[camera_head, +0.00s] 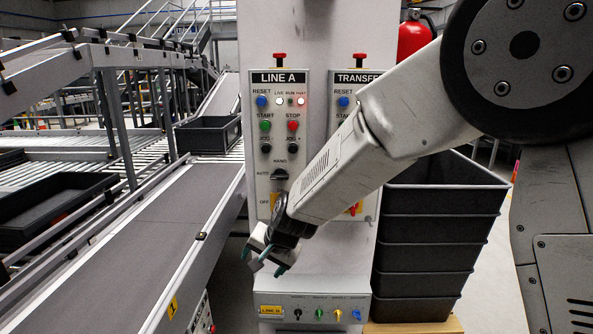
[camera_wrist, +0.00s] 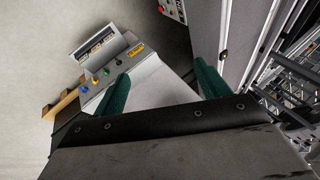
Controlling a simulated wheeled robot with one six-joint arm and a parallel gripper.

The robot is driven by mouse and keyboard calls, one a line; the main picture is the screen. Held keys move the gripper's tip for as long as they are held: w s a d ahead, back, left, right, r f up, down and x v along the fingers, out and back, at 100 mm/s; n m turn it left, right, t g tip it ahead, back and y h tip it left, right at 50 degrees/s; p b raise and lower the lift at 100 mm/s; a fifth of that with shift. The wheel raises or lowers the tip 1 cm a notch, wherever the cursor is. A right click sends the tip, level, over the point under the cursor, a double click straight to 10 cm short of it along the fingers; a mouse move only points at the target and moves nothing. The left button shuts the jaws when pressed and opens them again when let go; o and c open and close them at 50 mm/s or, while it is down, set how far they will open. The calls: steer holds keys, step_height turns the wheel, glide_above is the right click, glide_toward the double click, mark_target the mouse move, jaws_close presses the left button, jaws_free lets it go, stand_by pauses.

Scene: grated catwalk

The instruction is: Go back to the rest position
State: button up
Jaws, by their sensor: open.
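My gripper (camera_head: 265,262) hangs low in front of the grey pillar, at the end of my arm, just above the lower control box (camera_head: 312,296). In the wrist view its two green fingers stand apart with nothing between them (camera_wrist: 160,88), so it is open and empty. The LINE A panel (camera_head: 276,150) is on the pillar above and behind the gripper. It has blue, green, red and black buttons, a black selector and lit lamps. The TRANSFER panel (camera_head: 350,90) beside it is largely hidden by my arm. The lower box, with several coloured key switches, also shows in the wrist view (camera_wrist: 112,68).
A sloping conveyor (camera_head: 150,235) runs along the left, with a dark tote (camera_head: 208,134) farther back. Stacked black crates (camera_head: 425,255) stand right of the pillar on a wooden pallet (camera_head: 415,326). A red extinguisher (camera_head: 413,38) hangs behind my arm.

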steer(key=s+d+r+n+g+h, duration=0.1)
steer(key=s+d+r, duration=0.3)
steer(key=s+d, duration=0.7)
steer(key=s+d+r+n+g+h, duration=0.1)
steer(key=s+d+r, duration=0.4)
steer(key=s+d, duration=0.6)
steer(key=s+d+r+n+g+h, duration=0.1)
steer(key=s+d+r, duration=0.4)
steer(key=s+d, duration=0.6)
steer(key=shift+s+d+r+h, duration=0.2)
steer(key=shift+s+d+h, duration=0.1)
steer(key=shift+d+h, duration=0.55)
